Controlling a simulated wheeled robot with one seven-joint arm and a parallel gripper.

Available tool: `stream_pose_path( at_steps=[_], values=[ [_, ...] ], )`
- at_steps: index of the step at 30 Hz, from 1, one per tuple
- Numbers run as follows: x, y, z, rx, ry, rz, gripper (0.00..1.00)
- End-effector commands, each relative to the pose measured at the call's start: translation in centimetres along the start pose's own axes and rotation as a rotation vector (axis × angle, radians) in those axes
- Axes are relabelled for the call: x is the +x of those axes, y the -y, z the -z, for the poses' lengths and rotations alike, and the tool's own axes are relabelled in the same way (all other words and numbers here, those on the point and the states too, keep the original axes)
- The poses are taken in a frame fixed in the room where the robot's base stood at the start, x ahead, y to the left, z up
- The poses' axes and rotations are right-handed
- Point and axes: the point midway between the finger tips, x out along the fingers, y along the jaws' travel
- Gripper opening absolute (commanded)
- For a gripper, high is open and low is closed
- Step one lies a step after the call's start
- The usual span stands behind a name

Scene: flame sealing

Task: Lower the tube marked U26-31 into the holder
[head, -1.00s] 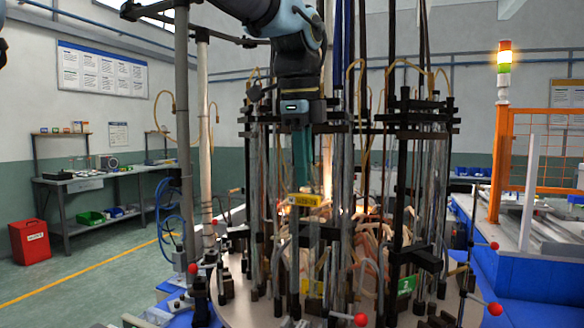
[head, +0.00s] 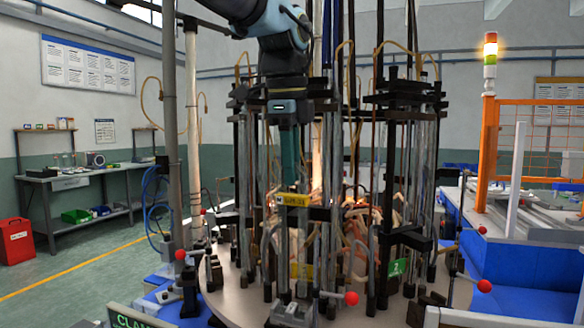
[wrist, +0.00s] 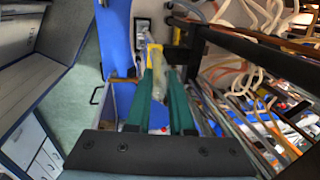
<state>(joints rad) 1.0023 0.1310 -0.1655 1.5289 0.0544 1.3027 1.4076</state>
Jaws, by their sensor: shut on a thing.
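My gripper (head: 290,175) has its teal fingers pointing down at the front of the round machine. It is shut on a clear upright tube (head: 291,240) with a yellow label (head: 294,200); the label's lettering is too small to read surely. In the wrist view the tube (wrist: 155,62) runs out between the green fingers (wrist: 160,105). Below, a grey block (head: 292,314) near the table's front edge looks like the holder, close to a lower yellow mark (head: 301,271). I cannot tell whether the tube's lower end touches it.
Black-framed stations with glass tubes stand close on both sides, one with a green number plate (head: 397,267). Red-knobbed levers (head: 351,298) stick out at the front. Pale hoses (head: 355,235) crowd the middle. A dark bar (wrist: 250,40) runs close right of the fingers in the wrist view.

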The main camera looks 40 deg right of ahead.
Motion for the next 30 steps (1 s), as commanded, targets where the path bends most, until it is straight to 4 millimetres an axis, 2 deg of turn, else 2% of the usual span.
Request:
stream_pose_path(
  at_steps=[1, 30],
  values=[
    [0.57, -0.11, 0.01, 0.000, 0.000, 0.000, 0.00],
    [0.08, -0.01, 0.00, 0.000, -0.003, -0.013, 0.00]
  ],
)
